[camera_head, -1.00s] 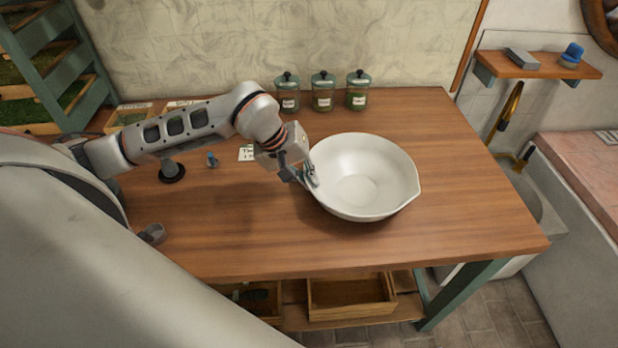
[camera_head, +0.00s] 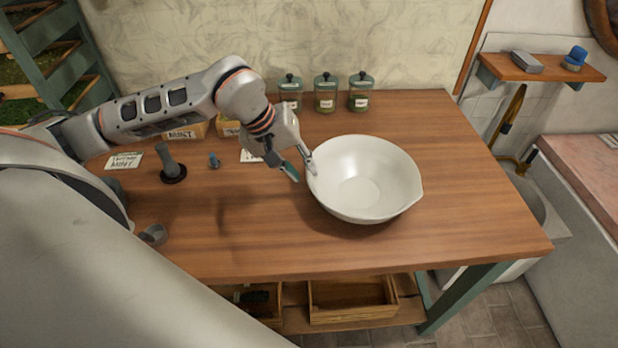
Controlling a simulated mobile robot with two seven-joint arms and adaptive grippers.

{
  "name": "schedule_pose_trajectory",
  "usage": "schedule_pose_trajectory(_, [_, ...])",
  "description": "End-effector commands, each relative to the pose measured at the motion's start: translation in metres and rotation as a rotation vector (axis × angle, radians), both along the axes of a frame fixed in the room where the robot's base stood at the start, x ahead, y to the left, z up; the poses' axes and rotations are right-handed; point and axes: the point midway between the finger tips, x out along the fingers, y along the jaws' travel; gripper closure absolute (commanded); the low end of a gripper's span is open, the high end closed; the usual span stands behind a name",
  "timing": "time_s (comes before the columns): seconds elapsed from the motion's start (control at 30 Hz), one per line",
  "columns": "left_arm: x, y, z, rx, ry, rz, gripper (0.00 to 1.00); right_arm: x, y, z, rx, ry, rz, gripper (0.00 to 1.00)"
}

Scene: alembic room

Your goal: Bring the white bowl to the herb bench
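The white bowl (camera_head: 364,190), with a small pouring lip at its right, sits upright on the wooden bench top (camera_head: 450,220), which carries boxes and cards with herb names. My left gripper (camera_head: 300,165) is at the bowl's left rim. Its two fingers are spread with nothing clamped between them. One finger is apart from the bowl on the left; the other is at the rim, and I cannot tell whether it touches. My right gripper is not in view.
Three lidded jars (camera_head: 326,92) stand at the back. The bench's right side is clear. A wooden crate (camera_head: 352,300) is below.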

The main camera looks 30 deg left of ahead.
Motion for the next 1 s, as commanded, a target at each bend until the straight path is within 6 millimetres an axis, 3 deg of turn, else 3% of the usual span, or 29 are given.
schedule_pose_trajectory(0.2, [-0.014,0.012,0.038,0.002,-0.003,0.002,0.76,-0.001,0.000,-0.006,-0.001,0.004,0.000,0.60])
schedule_pose_trajectory(0.4, [-0.021,0.016,0.055,0.000,-0.001,0.001,0.76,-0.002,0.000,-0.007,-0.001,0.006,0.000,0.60])
schedule_pose_trajectory(1.0, [-0.022,0.017,0.058,-0.001,0.001,0.000,0.76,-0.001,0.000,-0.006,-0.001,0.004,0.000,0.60])
